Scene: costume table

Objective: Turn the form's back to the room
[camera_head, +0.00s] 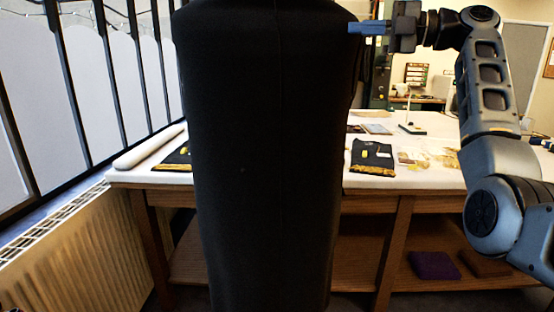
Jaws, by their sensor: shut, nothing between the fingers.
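The form (265,150) is a tall black torso shape that fills the centre of the head view. It stands upright, close in front of me, with its top and base cut off by the frame. A faint vertical seam shows near its upper middle. My gripper (364,28) comes in from the right at the form's upper right side. Its blue fingers are shut and empty, pointing left, with their tips at the form's edge. I cannot tell whether they touch it.
A wooden table (440,179) with a pale top stands behind the form, bearing dark folded pieces with gold trim (372,157) and papers. Folded cloths (433,265) lie on its lower shelf. A radiator (75,255) and windows (90,80) line the left.

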